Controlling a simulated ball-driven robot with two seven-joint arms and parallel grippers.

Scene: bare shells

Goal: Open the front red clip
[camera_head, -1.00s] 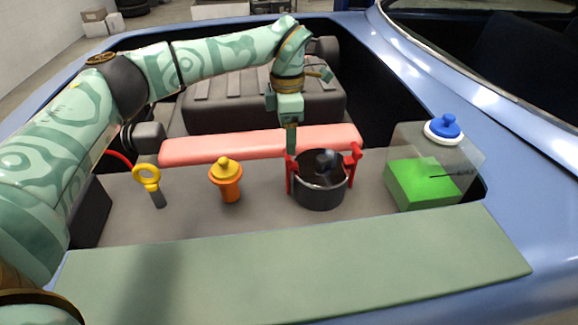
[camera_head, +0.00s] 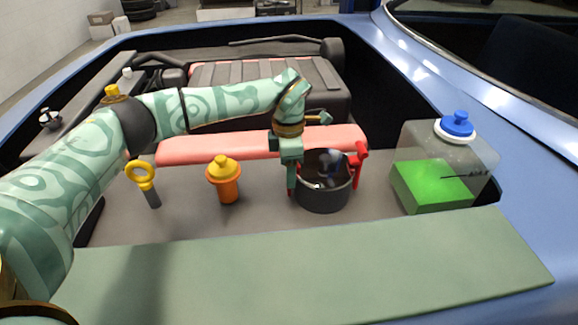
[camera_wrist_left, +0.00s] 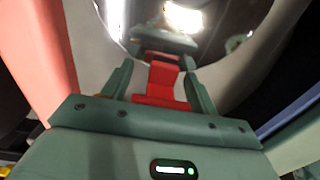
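A dark round pot (camera_head: 323,200) stands on the grey surface with a red clip on each side. The right red clip (camera_head: 358,160) shows in full in the head view. The left red clip (camera_head: 290,191) is mostly hidden behind my left gripper (camera_head: 291,182). In the wrist view that red clip (camera_wrist_left: 164,82) lies between the two green fingers of my left gripper (camera_wrist_left: 160,72), with a gap visible beside it. The fingers look open around the clip. My right gripper is not in view.
An orange shaker (camera_head: 226,185) and a yellow ring-topped tool (camera_head: 142,176) stand left of the pot. A clear container with green contents (camera_head: 430,187) and a blue cap stands right. A pink bar (camera_head: 215,149) runs behind. A green panel (camera_head: 300,270) lies in front.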

